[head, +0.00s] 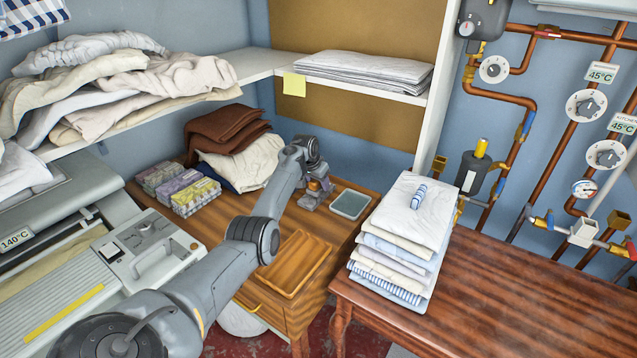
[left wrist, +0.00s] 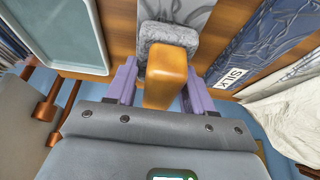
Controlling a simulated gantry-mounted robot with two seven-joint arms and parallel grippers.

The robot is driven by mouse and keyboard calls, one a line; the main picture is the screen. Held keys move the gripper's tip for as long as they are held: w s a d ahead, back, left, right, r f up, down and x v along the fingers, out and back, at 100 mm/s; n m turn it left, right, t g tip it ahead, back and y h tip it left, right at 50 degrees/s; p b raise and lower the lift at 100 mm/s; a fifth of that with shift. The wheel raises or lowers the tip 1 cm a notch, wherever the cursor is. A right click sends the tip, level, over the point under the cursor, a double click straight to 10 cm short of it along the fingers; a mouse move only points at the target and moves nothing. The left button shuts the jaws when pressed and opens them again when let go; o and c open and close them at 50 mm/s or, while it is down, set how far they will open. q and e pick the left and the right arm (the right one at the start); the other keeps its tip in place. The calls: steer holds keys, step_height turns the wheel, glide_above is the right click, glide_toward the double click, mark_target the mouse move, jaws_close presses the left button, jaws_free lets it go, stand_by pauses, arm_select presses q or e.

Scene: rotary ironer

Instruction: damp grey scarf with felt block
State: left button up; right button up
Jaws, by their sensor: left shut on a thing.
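My left gripper (head: 318,188) is over the back of the wooden cabinet top. In the left wrist view its two purple fingers (left wrist: 158,88) are shut on the wooden handle of the felt block (left wrist: 165,72). The block has a fuzzy grey felt base (left wrist: 168,34). A flat grey cloth strip, the damp scarf (left wrist: 182,10), lies on the wood just beyond and partly behind the block. I cannot tell whether the felt touches it. In the head view the gripper hides most of the block and scarf. My right gripper is not in view.
A shallow grey-green tray (head: 350,204) sits right of the gripper. Dark blue cloth with a SILK label (left wrist: 245,60) and cream cloth (head: 250,162) lie on the left. The right table is mostly clear.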

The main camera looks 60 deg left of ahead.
arm_select(q)
steer(key=shift+f, duration=0.5)
stand_by(0.3)
stand_by(0.9)
steer(key=shift+f, duration=0.1)
stand_by(1.0)
steer(key=shift+p, duration=0.3)
step_height(320, 180, up, 3)
steer(key=p, duration=0.3)
steer(key=shift+r, duration=0.2)
step_height(320, 180, up, 4)
steer(key=p, duration=0.4)
steer(key=shift+f, duration=0.1)
